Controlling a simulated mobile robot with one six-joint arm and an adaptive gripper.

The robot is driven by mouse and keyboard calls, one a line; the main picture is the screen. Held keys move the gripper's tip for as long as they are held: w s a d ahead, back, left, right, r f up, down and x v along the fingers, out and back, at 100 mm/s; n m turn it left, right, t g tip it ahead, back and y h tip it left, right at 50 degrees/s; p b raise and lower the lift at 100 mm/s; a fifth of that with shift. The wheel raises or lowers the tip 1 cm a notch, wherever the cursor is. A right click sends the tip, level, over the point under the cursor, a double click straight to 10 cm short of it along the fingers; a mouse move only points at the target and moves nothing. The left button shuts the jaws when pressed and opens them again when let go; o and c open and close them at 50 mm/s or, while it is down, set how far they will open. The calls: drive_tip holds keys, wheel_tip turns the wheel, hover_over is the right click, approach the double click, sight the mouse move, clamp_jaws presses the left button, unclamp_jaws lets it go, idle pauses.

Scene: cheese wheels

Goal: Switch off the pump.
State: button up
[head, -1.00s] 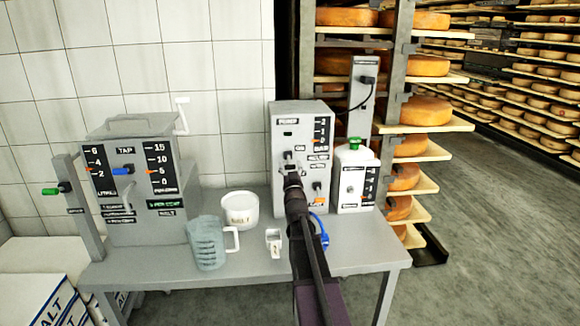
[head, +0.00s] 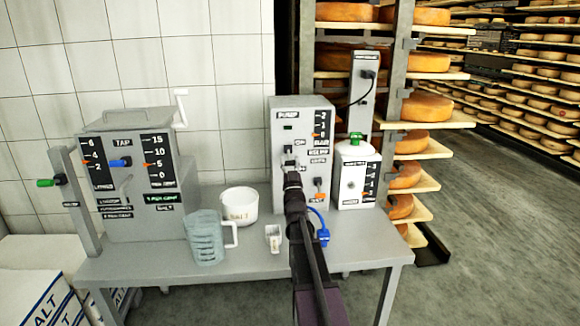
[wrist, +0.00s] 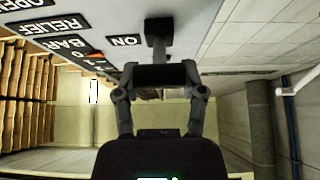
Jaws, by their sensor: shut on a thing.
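The pump (head: 287,178) is the grey upright box labelled PUMP at the back of the table, with a bar scale, an ON label and a RELIEF marking on its front. My gripper (head: 291,171) is at the front of the pump, just below the ON label. In the wrist view, which is upside down, my gripper (wrist: 162,76) is shut on the dark switch lever (wrist: 158,28) beside the ON label. The fingers hide part of the lever, and its exact setting is hard to tell.
A grey salt machine (head: 175,165) stands on the left of the table (head: 230,283). A white canister (head: 352,188) is right of the pump.

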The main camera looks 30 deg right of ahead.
drive_tip(key=o, duration=1.2)
drive_tip(key=shift+w, duration=0.1)
drive_tip(key=shift+c, duration=0.2)
drive_tip(key=shift+r+p, duration=0.25)
drive_tip(key=shift+p, duration=0.3)
drive_tip(key=shift+r+g+p, duration=0.1)
drive_tip(key=shift+g+p, duration=0.2)
drive_tip(key=shift+g, duration=0.1)
drive_tip(key=shift+s+r+g+y+p, duration=0.25)
drive_tip(key=shift+g+y+p, duration=0.15)
drive_tip(key=shift+p, duration=0.45)
drive_tip(key=shift+a+p, duration=0.1)
drive_tip(key=shift+p, duration=0.35)
